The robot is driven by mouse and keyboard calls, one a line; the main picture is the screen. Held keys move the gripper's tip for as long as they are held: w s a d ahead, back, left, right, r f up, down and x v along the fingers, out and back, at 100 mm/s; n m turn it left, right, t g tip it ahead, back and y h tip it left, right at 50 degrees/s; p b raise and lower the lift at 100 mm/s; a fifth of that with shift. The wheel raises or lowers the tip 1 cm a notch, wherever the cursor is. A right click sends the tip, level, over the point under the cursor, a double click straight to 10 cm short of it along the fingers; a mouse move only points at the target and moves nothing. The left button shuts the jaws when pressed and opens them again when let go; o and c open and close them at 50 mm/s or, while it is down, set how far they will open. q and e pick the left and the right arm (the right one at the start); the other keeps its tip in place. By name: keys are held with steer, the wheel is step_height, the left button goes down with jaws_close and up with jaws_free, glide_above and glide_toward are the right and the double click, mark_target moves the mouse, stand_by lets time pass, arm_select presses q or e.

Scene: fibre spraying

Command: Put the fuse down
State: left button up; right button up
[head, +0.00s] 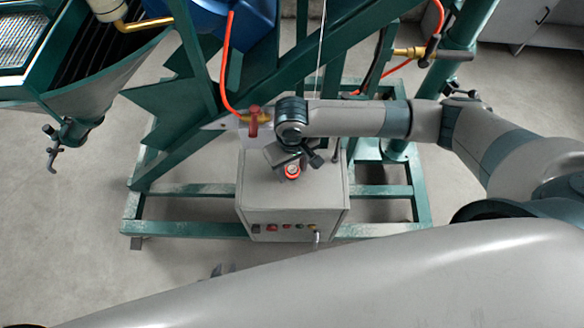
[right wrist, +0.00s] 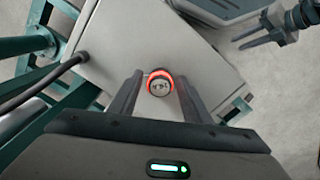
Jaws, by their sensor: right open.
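A small round piece with an orange-red ring and a metal-looking top (right wrist: 160,84), which I take to be the fuse, is above or on the grey box top. In the head view it (head: 291,171) shows just below my right gripper (head: 293,155). My right gripper is open, its two dark fingers pointing down on either side of the piece, with gaps visible. I cannot tell whether the piece rests in a socket. Dark fingertips of my left gripper (head: 223,269) show past my body, front-left of the box. Its hold is unclear.
The grey box (head: 254,190) has buttons on its front and stands inside a green frame (head: 190,229). A red-handled valve (head: 253,122) with an orange hose is just behind the box, near my right wrist. A funnel-shaped hopper (head: 90,92) is at left. Floor is free at lower left.

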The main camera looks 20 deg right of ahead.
mark_target(292, 169)
step_height(292, 169, up, 12)
stand_by(0.6)
